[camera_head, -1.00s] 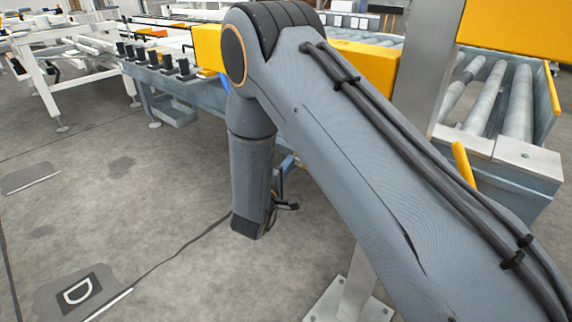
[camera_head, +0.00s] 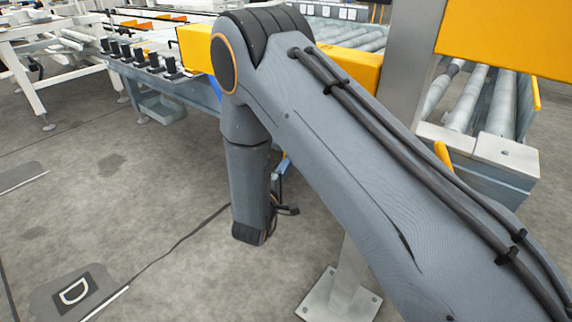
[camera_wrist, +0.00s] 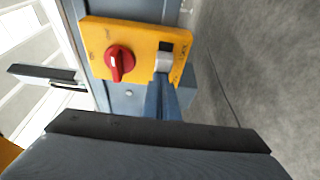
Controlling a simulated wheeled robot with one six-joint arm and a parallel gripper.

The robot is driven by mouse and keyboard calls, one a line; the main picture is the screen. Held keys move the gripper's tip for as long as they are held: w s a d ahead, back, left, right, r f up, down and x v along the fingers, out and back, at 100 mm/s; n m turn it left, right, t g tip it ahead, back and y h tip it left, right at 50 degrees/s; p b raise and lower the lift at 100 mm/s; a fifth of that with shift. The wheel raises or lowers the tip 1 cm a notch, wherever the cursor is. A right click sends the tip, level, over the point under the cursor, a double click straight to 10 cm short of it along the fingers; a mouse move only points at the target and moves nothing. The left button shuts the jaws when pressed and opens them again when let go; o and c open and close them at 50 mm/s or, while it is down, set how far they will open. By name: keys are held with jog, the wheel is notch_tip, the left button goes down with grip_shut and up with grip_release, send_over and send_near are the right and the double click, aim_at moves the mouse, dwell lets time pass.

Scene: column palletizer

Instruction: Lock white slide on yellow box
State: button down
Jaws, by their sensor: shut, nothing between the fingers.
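The yellow box (camera_wrist: 138,45) shows in the wrist view, on a blue-grey frame. It has a red rotary knob (camera_wrist: 119,63) in its middle. The white slide (camera_wrist: 163,62) is a small pale block near the box's right end, beside a dark square and small dark lettering. My gripper (camera_wrist: 161,88) is shut and empty, its blue-grey fingertips right at the lower edge of the slide. I cannot tell whether they touch it. In the head view my arm covers this area, and neither the box nor the fingertips can be made out.
A roller conveyor (camera_head: 485,100) stands at the right, next to a grey post (camera_head: 408,60). A blue-grey conveyor frame (camera_head: 190,90) with black blocks runs behind my arm. A white frame (camera_head: 40,95) stands at the far left. The floor (camera_head: 120,210) at left is clear.

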jog(key=w+a, duration=0.2)
jog(key=a, duration=0.1)
jog(key=p+v, duration=0.3)
jog(key=v, duration=0.7)
jog(key=shift+a+p, duration=0.15)
jog(key=shift+p, duration=0.25)
jog(key=shift+w, duration=0.1)
